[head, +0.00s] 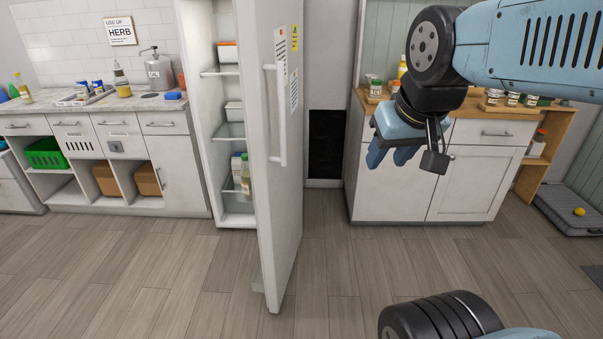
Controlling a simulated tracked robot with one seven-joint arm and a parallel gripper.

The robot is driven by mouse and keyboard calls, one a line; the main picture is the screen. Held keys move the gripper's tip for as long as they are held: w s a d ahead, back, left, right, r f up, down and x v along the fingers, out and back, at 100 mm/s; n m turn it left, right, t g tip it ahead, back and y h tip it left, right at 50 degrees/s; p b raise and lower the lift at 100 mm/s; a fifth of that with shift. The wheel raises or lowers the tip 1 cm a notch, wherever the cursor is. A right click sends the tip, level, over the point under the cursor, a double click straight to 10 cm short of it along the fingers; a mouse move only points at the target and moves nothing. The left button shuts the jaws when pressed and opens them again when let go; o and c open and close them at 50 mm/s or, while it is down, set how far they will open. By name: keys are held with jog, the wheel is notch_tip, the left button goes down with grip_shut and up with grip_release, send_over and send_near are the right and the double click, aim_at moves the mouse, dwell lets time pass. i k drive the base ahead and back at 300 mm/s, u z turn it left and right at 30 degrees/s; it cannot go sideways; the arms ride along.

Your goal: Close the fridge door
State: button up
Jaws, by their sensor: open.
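The white fridge (191,85) stands at the back, left of centre, with items on its inner shelves. Its tall white door (285,205) is swung open toward me, with its near edge out over the floor. The door's outer face is turned to the right and carries a long vertical white handle (277,115). My gripper (400,155) is to the right of the door, in front of the right cabinet. It points down, is open and empty, and does not touch the door. Part of the fridge interior is hidden behind the door.
A white cabinet (480,178) with a wooden top and several jars stands on the right. A grey mat with a yellow ball (579,212) lies far right. The wooden floor (180,280) in front is clear.

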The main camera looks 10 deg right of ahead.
aim_at(269, 36)
jog(key=u, duration=0.15)
jog(key=i, duration=0.95)
jog(key=z, duration=0.25)
jog(key=k, duration=1.35)
jog(key=u, duration=0.3)
jog(key=i, duration=1)
jog(key=z, duration=0.05)
